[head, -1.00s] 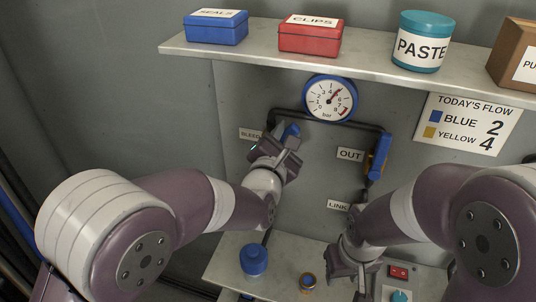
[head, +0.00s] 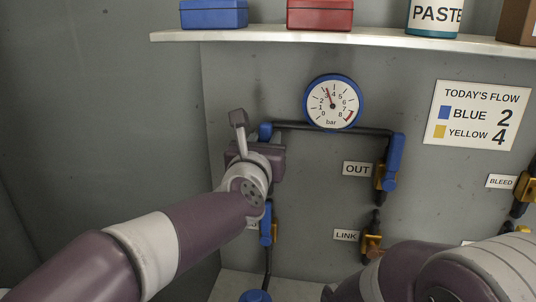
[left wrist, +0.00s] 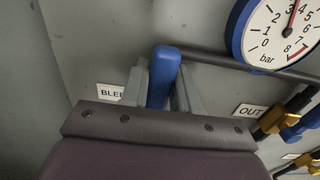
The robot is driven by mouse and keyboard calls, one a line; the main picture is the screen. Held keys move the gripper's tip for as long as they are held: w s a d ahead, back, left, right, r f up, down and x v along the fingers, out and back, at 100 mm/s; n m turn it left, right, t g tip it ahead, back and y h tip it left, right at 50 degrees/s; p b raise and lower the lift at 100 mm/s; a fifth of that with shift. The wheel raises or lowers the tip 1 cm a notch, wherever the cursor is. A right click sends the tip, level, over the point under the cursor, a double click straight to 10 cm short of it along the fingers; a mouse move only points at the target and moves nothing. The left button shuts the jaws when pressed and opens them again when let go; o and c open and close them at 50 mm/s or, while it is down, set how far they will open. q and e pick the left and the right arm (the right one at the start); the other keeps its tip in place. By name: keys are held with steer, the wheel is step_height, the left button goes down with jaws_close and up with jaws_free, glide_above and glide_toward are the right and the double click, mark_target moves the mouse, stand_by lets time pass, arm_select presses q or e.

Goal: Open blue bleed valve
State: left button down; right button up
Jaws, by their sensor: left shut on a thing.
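The blue bleed valve's handle (head: 265,131) shows as a small blue end beside my left gripper (head: 250,135) in the head view; the gripper hides the rest. In the left wrist view the blue handle (left wrist: 162,77) stands upright between the two grey fingers of my left gripper (left wrist: 160,85), which is shut on it. A label reading "BLEE" (left wrist: 109,92) is partly covered there. The blue-rimmed gauge (head: 333,101) reads a little above 3 bar. My right arm is at the lower right, with its gripper out of view.
A blue OUT valve handle (head: 394,160) hangs on the dark pipe (head: 340,128) to the right. A LINK valve (head: 371,242) and another blue-handled valve (head: 266,224) sit lower. The shelf (head: 350,40) with boxes spans above. A flow sign (head: 478,115) is at right.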

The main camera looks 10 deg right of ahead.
stand_by(0.5)
arm_select(q)
steer(key=c, duration=0.9)
jaws_free()
steer(key=shift+a, duration=0.1)
steer(key=shift+s, duration=0.1)
steer(key=b+v, duration=0.2)
steer(key=v, duration=1)
steer(key=shift+s+a+f, duration=0.15)
steer(key=shift+s, duration=0.05)
